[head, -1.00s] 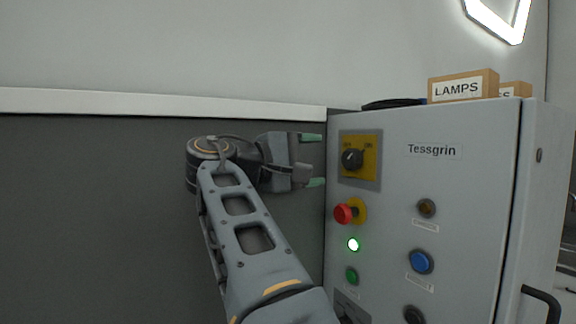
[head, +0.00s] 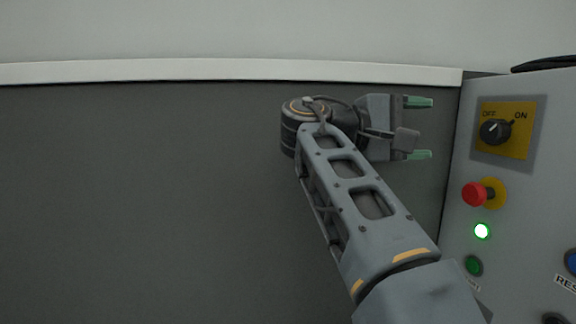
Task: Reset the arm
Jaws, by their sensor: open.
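My gripper (head: 424,129) is open and empty, its two green-tipped fingers pointing right. It is in the upper right of the head view, in front of the dark grey wall panel. In the picture its tips end just left of the control cabinet (head: 456,190) and do not overlap it. My arm reaches up to it from the bottom right, with the forearm leaning left.
On the cabinet are a black rotary switch (head: 495,132) on a yellow OFF/ON plate, a red button (head: 475,194), a lit green lamp (head: 482,231), a green button (head: 474,265) and a partly cut-off blue button (head: 571,262). The left wall area is clear.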

